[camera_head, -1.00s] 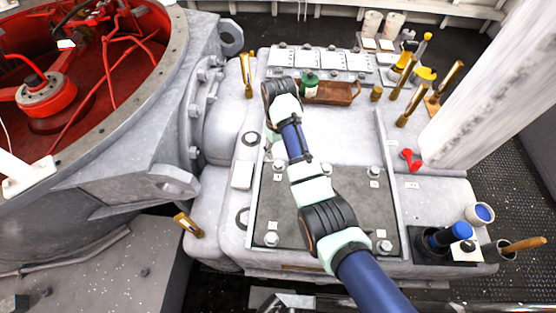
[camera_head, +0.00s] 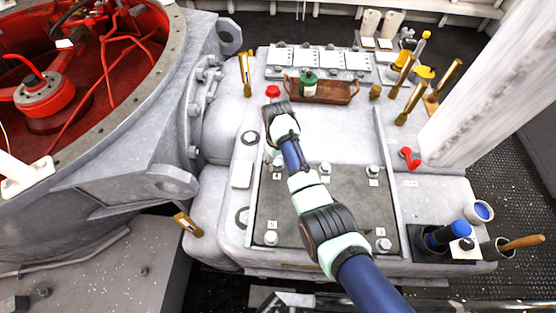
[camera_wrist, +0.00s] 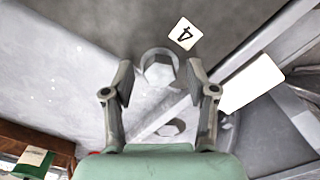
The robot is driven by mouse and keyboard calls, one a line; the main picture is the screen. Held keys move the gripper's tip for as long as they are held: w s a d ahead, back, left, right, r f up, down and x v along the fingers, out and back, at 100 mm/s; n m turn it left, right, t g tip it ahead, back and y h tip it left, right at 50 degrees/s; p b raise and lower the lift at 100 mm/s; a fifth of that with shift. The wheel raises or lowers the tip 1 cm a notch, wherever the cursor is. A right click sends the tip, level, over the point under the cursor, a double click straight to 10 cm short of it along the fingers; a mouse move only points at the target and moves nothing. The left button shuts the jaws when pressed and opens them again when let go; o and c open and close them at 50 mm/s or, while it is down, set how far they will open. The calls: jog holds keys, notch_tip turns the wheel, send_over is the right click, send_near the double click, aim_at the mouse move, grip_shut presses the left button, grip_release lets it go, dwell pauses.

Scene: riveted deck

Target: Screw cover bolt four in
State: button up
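A pale hex bolt head (camera_wrist: 159,70) lies between the open fingertips of my gripper (camera_wrist: 160,80) in the wrist view, beside a white tag marked 4 (camera_wrist: 186,33). The fingers stand apart on either side of it; I cannot tell whether either touches it, or how far it is seated. A second bolt-like head (camera_wrist: 172,128) shows lower between the fingers. In the head view the dark cover plate (camera_head: 285,208) lies flat with tagged bolts at its corners. My arm crosses it, and my gripper is mostly hidden near its back left corner.
A brown tray (camera_head: 340,92) with a green-topped bottle (camera_head: 308,84) stands behind the cover. A red-topped item (camera_head: 272,92) is left of it. Brass posts (camera_head: 408,108), a red item (camera_head: 410,157) and a white column (camera_head: 490,85) are at right. A raised rail (camera_head: 388,165) borders the cover.

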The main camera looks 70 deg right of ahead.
grip_shut()
jog(key=shift+r+m+p, duration=0.25)
jog(key=shift+m+p, duration=0.6)
jog(key=shift+m, duration=0.05)
jog(key=m, duration=0.3)
jog(key=shift+f+p, duration=0.2)
jog(key=shift+p, duration=0.2)
jog(key=shift+o, duration=0.3)
grip_release()
